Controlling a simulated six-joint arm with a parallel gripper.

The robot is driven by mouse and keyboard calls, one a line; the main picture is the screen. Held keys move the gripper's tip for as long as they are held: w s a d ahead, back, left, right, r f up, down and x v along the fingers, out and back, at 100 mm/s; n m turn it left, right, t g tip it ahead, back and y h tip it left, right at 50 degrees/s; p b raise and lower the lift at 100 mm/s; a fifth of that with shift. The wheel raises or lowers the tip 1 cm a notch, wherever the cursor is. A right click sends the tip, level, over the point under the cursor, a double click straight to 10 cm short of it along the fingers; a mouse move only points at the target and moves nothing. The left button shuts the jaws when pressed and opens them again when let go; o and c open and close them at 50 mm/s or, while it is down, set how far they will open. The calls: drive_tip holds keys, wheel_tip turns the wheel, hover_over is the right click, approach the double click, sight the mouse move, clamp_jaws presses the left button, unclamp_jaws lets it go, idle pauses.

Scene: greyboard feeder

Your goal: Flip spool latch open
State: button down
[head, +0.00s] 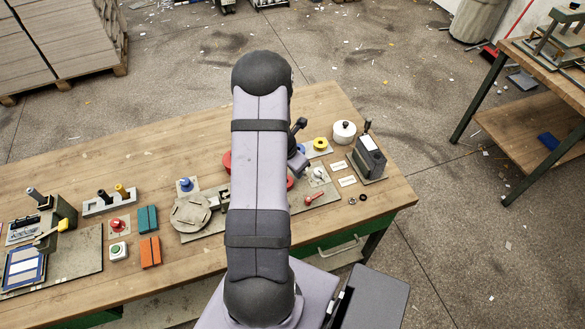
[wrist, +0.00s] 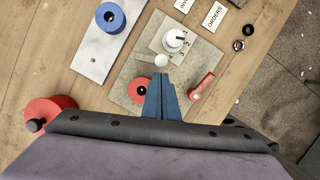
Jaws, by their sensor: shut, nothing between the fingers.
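A red lever (wrist: 201,86) lies on a grey board (wrist: 122,85) in the wrist view; it also shows in the head view (head: 322,197). I cannot tell for sure whether it is the spool latch. On the same board are a red disc with a dark centre (wrist: 141,90) and a white round knob (wrist: 175,39). My gripper (wrist: 161,82) is shut and empty, its blue fingers over the board between the red disc and the red lever. I cannot tell if it touches anything. In the head view my arm hides it.
A blue spool (wrist: 109,17) sits on a pale strip (wrist: 88,52) that also bears a yellow spool (head: 320,143). A red wheel with a black knob (wrist: 50,116) is at the left. Label cards (head: 341,166), dark rings (head: 357,199) and a grey box (head: 369,158) stand to the right.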

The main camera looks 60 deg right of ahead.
drive_tip(key=shift+w+d+p, duration=0.3)
drive_tip(key=shift+w+p, duration=0.05)
drive_tip(key=shift+w, duration=0.1)
drive_tip(key=shift+a, duration=0.1)
drive_tip(key=shift+a+b, duration=0.5)
drive_tip(key=shift+b, duration=0.05)
drive_tip(key=a+r, duration=0.5)
drive_tip(key=r, duration=0.5)
drive_tip(key=shift+s+a+r, duration=0.15)
drive_tip(key=shift+s+a, duration=0.2)
